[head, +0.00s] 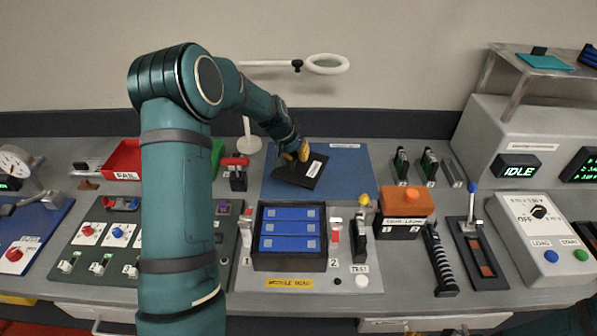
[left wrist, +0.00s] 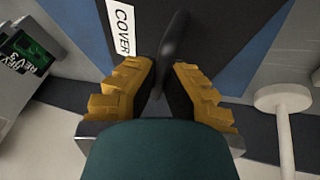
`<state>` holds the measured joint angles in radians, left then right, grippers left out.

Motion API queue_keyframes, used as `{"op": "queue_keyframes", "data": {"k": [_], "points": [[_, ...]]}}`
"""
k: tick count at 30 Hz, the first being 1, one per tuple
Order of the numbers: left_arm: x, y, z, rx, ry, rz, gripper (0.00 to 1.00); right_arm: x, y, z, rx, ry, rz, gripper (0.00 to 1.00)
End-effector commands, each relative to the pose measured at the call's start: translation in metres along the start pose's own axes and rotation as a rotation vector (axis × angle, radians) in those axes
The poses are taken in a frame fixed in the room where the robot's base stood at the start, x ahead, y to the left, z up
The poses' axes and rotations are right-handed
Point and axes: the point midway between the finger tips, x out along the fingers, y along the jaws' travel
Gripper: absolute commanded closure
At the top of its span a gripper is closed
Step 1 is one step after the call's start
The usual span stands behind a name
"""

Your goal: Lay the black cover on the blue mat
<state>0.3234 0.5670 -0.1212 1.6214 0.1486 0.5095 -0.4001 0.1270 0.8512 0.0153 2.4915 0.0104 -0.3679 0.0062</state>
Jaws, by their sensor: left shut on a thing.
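The black cover (head: 296,173) has a white label reading COVER and shows over the upper left part of the blue mat (head: 350,180). It looks slightly turned against the mat; whether it touches the mat all over I cannot tell. My left gripper (head: 301,154) is at the cover's far edge. In the left wrist view the yellow fingers of my left gripper (left wrist: 165,85) are shut on the dark handle (left wrist: 174,40) of the black cover (left wrist: 215,25). The blue mat also shows in the left wrist view (left wrist: 262,38). My right gripper is not in view.
A module bay (head: 290,263) with several blue modules stands in front of the mat. A red lever clamp (head: 236,168) is left of the mat. Small green-faced units (head: 429,163) stand right of it.

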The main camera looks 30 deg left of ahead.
Motion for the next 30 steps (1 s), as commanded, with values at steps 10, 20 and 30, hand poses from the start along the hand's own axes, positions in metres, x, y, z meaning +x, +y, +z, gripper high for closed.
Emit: {"op": "queue_keyframes", "data": {"k": [10,20,30], "points": [[0.030,-0.007,0.012,0.000,-0.001,0.000,1.00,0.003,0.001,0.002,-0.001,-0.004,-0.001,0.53],[0.047,-0.011,0.018,0.002,0.003,0.000,1.00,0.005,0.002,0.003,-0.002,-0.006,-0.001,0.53],[0.048,-0.012,0.019,0.002,0.001,0.000,0.66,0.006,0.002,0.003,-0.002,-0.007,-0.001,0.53]]}}
